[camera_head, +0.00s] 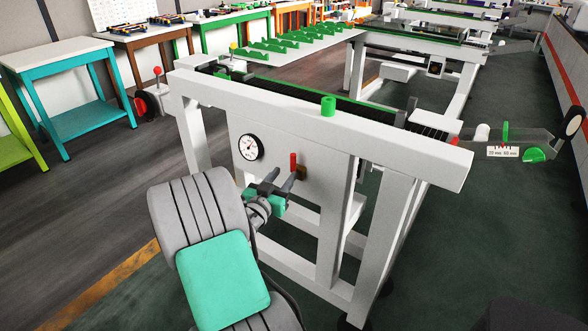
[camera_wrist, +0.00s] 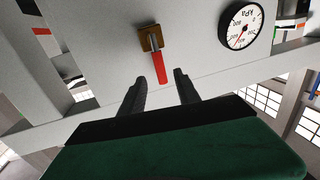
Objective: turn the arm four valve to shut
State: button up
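The valve has a red lever (camera_head: 293,161) and a brass-brown body (camera_head: 301,172) on the white front panel of the rack. In the head view the lever stands upright. In the wrist view, which is turned over, the red lever (camera_wrist: 159,68) hangs down from the brass body (camera_wrist: 150,39). My gripper (camera_head: 270,182) is just in front of the panel, to the lower left of the valve in the head view. In the wrist view its two dark fingers (camera_wrist: 158,84) are apart, with the lever's tip between and beyond them. Nothing is seen held.
A round kPa gauge (camera_head: 249,147) sits on the panel left of the valve; it also shows in the wrist view (camera_wrist: 241,26). Teal, brown and green tables stand behind left.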

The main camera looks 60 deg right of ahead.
aim_at(292, 163)
jog(key=d+p, duration=0.1)
jog(key=d, duration=0.6)
jog(key=shift+w+d+r+p, duration=0.15)
jog(key=shift+d+p, duration=0.2)
jog(key=shift+p, duration=0.05)
grip_shut()
